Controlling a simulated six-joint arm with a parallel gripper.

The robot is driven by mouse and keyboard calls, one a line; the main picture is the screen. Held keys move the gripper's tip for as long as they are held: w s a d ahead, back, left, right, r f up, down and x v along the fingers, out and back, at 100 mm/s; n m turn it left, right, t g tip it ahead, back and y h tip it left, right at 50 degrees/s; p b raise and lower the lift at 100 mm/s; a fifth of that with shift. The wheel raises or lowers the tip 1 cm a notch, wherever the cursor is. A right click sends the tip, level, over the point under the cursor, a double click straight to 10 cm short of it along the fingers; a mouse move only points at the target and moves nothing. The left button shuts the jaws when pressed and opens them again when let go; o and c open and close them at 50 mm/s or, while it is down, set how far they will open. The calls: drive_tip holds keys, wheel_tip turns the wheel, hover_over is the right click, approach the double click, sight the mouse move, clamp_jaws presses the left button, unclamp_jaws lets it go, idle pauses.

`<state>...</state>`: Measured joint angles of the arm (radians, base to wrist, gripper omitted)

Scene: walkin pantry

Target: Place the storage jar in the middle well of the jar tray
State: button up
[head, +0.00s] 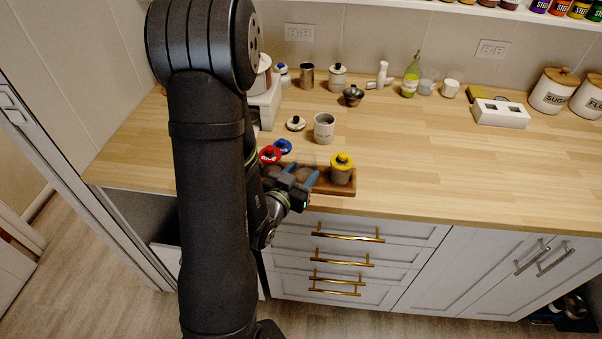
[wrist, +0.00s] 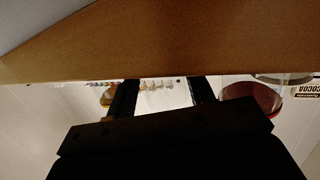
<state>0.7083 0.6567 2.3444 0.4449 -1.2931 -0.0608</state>
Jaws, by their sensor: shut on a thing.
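My gripper (head: 300,172) is low over the front edge of the counter, at the middle of the wooden jar tray (head: 335,188). Its two blue-tipped fingers are apart and closed on a pale, see-through storage jar (head: 305,162), which is only faintly visible. In the wrist view the fingers (wrist: 162,92) frame a bright pale patch. A yellow-lidded jar (head: 342,168) stands in the tray's right end. A red-lidded jar (head: 270,155) is at the left end, partly behind my arm. The middle well is hidden by the gripper, so I cannot tell whether the jar touches its bottom.
A blue-topped item (head: 283,146) is just behind the red-lidded jar. A grey mug (head: 324,128) and a small round lidded item (head: 295,124) stand behind the tray. The counter (head: 420,150) right of the tray is clear. Drawers with brass handles are below.

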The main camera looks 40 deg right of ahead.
drive_tip(key=o, duration=1.1)
drive_tip(key=shift+f, duration=0.15)
drive_tip(key=shift+c, duration=0.2)
drive_tip(key=shift+r, duration=0.2)
drive_tip(key=v, duration=0.7)
drive_tip(key=shift+a, duration=0.25)
drive_tip(key=shift+d+f, duration=0.1)
drive_tip(key=shift+d, duration=0.05)
